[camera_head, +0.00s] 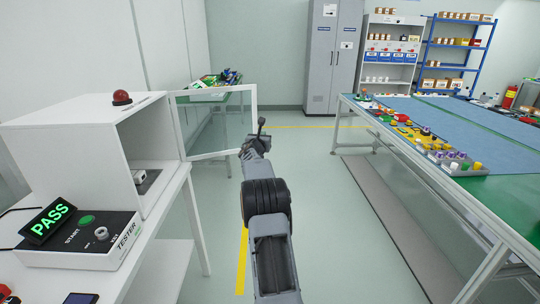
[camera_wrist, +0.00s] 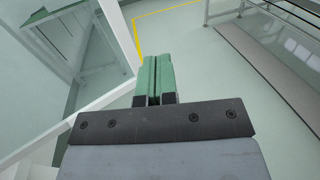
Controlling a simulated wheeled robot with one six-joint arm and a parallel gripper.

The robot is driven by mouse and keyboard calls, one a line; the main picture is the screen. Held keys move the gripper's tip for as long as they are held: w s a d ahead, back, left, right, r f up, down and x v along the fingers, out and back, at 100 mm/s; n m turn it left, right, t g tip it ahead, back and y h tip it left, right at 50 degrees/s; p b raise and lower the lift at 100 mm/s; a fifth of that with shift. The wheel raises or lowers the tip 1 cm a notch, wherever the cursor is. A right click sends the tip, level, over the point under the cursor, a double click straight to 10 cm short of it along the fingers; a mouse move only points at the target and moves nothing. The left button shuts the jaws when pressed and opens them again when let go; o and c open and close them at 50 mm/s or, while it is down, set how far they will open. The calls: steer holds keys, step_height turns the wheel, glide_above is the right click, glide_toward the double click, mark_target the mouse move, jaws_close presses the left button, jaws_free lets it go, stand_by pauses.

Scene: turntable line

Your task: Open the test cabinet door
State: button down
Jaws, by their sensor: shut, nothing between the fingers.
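The test cabinet (camera_head: 70,135) is a white box on a white table at the left, with its open side facing right. Its door (camera_head: 215,91) is a clear panel in a white frame. It stands swung wide out from the cabinet's far front edge, leaving the inside exposed. The door frame also shows in the wrist view (camera_wrist: 117,38), left of the fingers. My gripper (camera_wrist: 155,62) has green fingertips pressed together with nothing between them. In the head view my gripper (camera_head: 257,143) is close by the door's free edge; I cannot tell if they touch.
A tester box (camera_head: 85,245) with a lit PASS display (camera_head: 47,220) stands in front of the cabinet. A red lamp (camera_head: 121,97) sits on top. A long workbench (camera_head: 500,187) with parts runs along the right. The floor between is clear.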

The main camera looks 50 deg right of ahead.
steer(key=s+a+b, duration=0.2)
steer(key=s+a, duration=0.2)
steer(key=s, duration=0.5)
steer(key=shift+s, duration=0.35)
